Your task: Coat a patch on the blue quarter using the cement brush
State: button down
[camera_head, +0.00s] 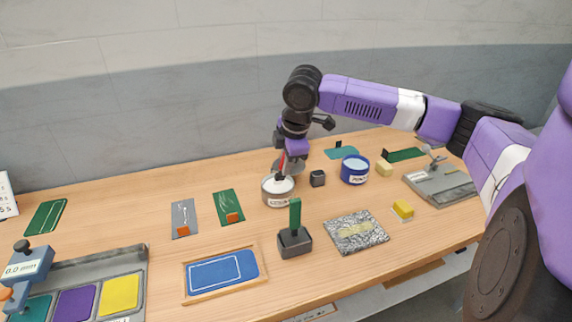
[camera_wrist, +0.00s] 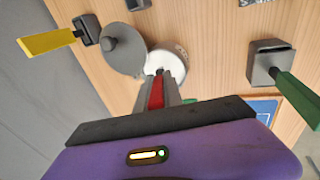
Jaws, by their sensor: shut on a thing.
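My gripper (camera_head: 285,168) is shut on the red handle of the cement brush (camera_wrist: 156,92) and holds it at the white tin (camera_head: 278,192). The brush's lower end is hidden, so I cannot tell whether it touches the contents. In the wrist view my gripper (camera_wrist: 160,85) has its fingers on the red handle, above the white tin (camera_wrist: 166,63). The blue quarter (camera_head: 222,273) is a blue panel with white outlines in a light wooden frame, at the front, left of the tin. Its edge also shows in the wrist view (camera_wrist: 264,108).
A green-handled tool stands in a dark holder (camera_head: 295,244) between tin and front edge. A blue tin (camera_head: 355,170) and a small dark block (camera_head: 317,179) are to the right. A grey knobbed disc (camera_wrist: 118,52) and a yellow-handled tool (camera_wrist: 45,42) lie near the white tin.

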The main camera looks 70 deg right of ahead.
jog(key=shift+r+p, duration=2.3)
jog(key=shift+r, duration=0.75)
